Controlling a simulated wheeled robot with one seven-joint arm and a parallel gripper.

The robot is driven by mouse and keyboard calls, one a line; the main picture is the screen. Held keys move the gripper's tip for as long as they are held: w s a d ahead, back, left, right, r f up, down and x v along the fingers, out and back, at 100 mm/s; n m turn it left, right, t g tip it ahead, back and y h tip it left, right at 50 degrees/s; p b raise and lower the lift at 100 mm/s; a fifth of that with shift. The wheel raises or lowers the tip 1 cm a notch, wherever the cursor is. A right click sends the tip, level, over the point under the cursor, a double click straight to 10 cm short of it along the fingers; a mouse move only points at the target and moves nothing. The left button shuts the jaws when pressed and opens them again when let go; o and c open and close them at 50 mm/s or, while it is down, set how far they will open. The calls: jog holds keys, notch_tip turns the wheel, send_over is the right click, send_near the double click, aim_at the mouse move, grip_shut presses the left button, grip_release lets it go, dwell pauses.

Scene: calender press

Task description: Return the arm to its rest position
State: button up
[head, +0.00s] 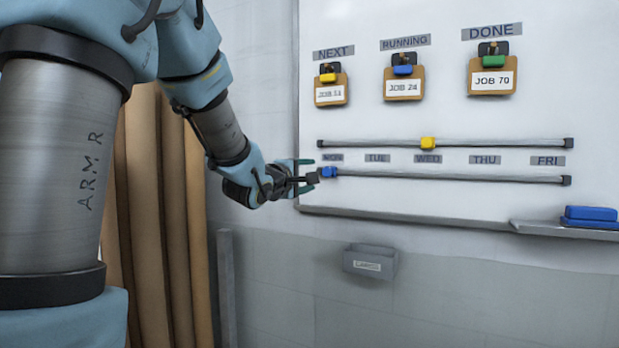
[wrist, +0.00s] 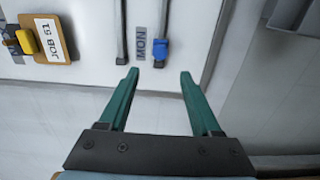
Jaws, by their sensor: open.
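My arm reaches from the upper left of the head view toward the whiteboard (head: 450,195). My gripper (head: 312,175) is at the board's left edge, close to the blue slider (head: 329,172) at the MON end of the lower rail. In the wrist view my gripper (wrist: 157,82) has its two green fingers spread with nothing between them. The blue slider (wrist: 160,50) shows ahead of the fingertips and apart from them, beside the MON label (wrist: 141,47).
A yellow slider (head: 428,143) sits on the upper rail above WED. Three job cards hang above, including JOB 70 (head: 492,79) under DONE. A grey cards box (head: 370,262) is on the wall below. A ledge (head: 565,231) holds blue erasers (head: 591,213). Brown rolls (head: 150,200) stand behind my arm.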

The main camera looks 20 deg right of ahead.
jog(key=s+a+f+m+g+y, duration=0.3)
jog(key=a+f+y, duration=0.6)
jog(key=a+f, duration=0.7)
jog(key=s+a+f+m+g+y, duration=0.1)
jog(key=s+a+f+m+g, duration=0.2)
jog(key=s+a+f, duration=0.3)
jog(key=s+a+f+m+g+y+p, duration=0.1)
jog(key=s+a+f+m+g, duration=0.3)
jog(key=s, duration=0.8)
jog(key=shift+s+a+f+m+g+y+p, duration=0.15)
jog(key=shift+a+f+m+g+y+p, duration=0.25)
jog(key=shift+a+f+g, duration=0.45)
